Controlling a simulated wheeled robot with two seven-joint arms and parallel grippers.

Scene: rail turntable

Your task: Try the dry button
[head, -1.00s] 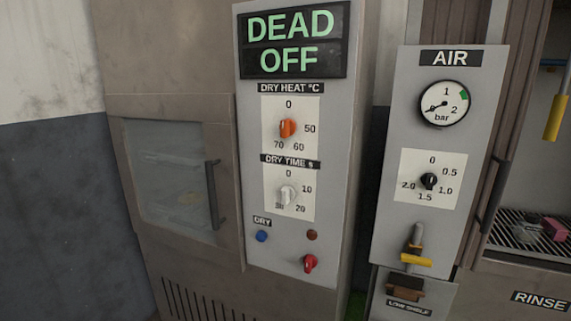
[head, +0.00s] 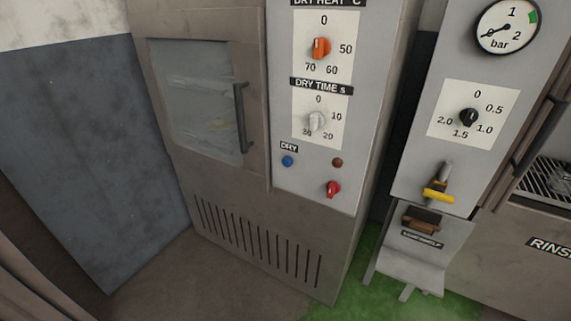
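The blue dry button (head: 287,161) sits under the DRY label (head: 289,147) on the grey control panel (head: 285,195). A dark reddish lamp (head: 337,162) is to its right and a red switch (head: 333,188) below that lamp. Above are the orange heat knob (head: 321,47) and the white time knob (head: 317,121). The panel's upper display is out of the picture now. The drying cabinet door (head: 200,95) with its window and dark handle (head: 242,118) appears closed. Neither of my grippers is in view.
An AIR panel on the right has a gauge (head: 507,27), a black knob (head: 469,117) and a yellow-handled valve (head: 438,195). A small metal shelf (head: 412,268) juts out low below it. Bare floor (head: 180,280) shows at lower left, green floor (head: 350,290) at lower right.

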